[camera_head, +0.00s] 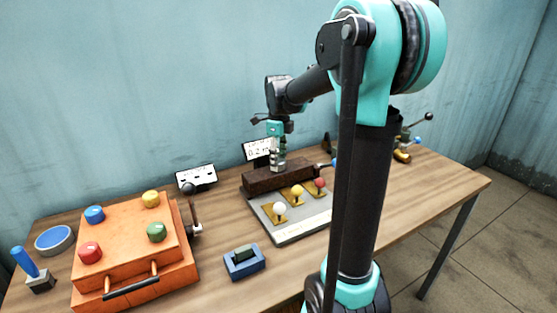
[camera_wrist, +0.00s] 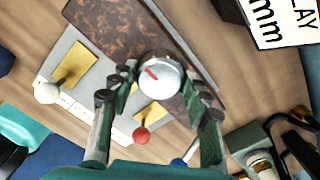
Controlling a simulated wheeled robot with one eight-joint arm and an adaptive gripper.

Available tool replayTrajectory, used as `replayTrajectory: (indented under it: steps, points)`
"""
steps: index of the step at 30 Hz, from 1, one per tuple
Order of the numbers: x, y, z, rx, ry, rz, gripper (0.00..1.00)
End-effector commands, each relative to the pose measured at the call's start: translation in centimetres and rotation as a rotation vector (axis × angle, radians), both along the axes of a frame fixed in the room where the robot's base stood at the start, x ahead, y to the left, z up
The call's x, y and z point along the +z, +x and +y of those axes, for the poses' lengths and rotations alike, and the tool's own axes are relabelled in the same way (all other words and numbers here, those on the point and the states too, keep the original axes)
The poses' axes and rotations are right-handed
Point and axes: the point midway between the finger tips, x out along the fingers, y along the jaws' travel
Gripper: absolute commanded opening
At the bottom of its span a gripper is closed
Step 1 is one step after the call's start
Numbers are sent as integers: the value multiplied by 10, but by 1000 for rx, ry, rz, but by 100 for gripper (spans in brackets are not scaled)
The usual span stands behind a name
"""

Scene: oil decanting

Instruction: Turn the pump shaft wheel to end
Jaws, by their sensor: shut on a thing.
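A round silver knob (camera_wrist: 160,76) with a red mark on its face stands on a long brown block (camera_wrist: 112,35) in the wrist view. The frames do not settle whether this knob is the pump shaft wheel. My gripper (camera_wrist: 160,88) is shut on the knob, with one finger on each side.
A grey panel (camera_head: 290,232) with white, yellow and red ball levers lies in front of the block. A display sign (camera_head: 258,149) stands behind. An orange box (camera_head: 125,245) with coloured knobs and a blue holder (camera_head: 245,262) are left. The table's right side (camera_head: 440,190) looks clear.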

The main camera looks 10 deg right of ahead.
Motion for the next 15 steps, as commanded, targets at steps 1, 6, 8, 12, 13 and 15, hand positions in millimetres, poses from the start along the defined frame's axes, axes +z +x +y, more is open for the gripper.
replayTrajectory:
  steps: [1, 6, 8, 12, 13, 15]
  points:
    - [0, 1, 0, -15, 0, -1, 18]
    - [0, 1, 0, -52, 0, -1, 18]
    - [0, 1, 0, -60, 0, -1, 18]
    - [0, 1, 0, -67, 0, -1, 18]
    - [0, 1, 0, -67, 0, -1, 18]
    - [0, 1, 0, -67, 0, -1, 18]
